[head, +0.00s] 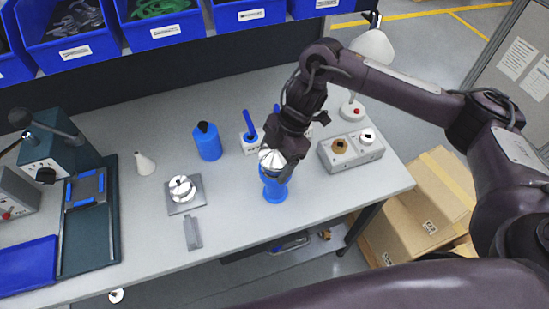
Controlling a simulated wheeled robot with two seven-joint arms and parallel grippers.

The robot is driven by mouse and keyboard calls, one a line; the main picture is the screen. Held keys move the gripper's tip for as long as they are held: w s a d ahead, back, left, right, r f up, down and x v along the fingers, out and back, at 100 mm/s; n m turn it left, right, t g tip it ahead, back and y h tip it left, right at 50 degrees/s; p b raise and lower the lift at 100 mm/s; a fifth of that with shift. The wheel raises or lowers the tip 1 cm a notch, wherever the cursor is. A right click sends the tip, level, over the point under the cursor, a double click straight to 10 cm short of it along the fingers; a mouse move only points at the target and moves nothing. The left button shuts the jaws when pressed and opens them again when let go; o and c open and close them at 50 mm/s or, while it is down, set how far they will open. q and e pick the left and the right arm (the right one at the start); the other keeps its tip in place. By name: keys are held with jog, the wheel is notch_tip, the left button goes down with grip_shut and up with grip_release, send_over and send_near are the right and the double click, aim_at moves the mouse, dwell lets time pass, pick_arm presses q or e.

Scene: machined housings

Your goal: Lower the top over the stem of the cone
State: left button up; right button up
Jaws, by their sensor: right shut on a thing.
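My right gripper (277,171) is over the front middle of the bench, pointing down. It is shut at a silver, cone-shaped piece with dark lines (271,158). Directly below is a blue round piece with a wider foot (275,194), standing on the bench. The fingers hide where silver and blue meet, so I cannot tell whether they touch or whether a stem is there. A silver stepped round part (181,187) sits on a square grey plate to the left. My left gripper is not in view.
A small white cone (144,163), a blue bottle with a black cap (207,142) and a grey flat bar (192,233) stand or lie left. A grey block with a brass piece (350,150) is right. Blue bins (155,32) line the back.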

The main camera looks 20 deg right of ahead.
jog(key=o, duration=1.2)
jog(key=shift+f, duration=0.1)
jog(key=shift+w+d+r, duration=0.1)
jog(key=shift+d+r, duration=0.05)
jog(key=shift+r, duration=0.3)
jog(key=v, duration=0.7)
jog(key=shift+f, duration=0.1)
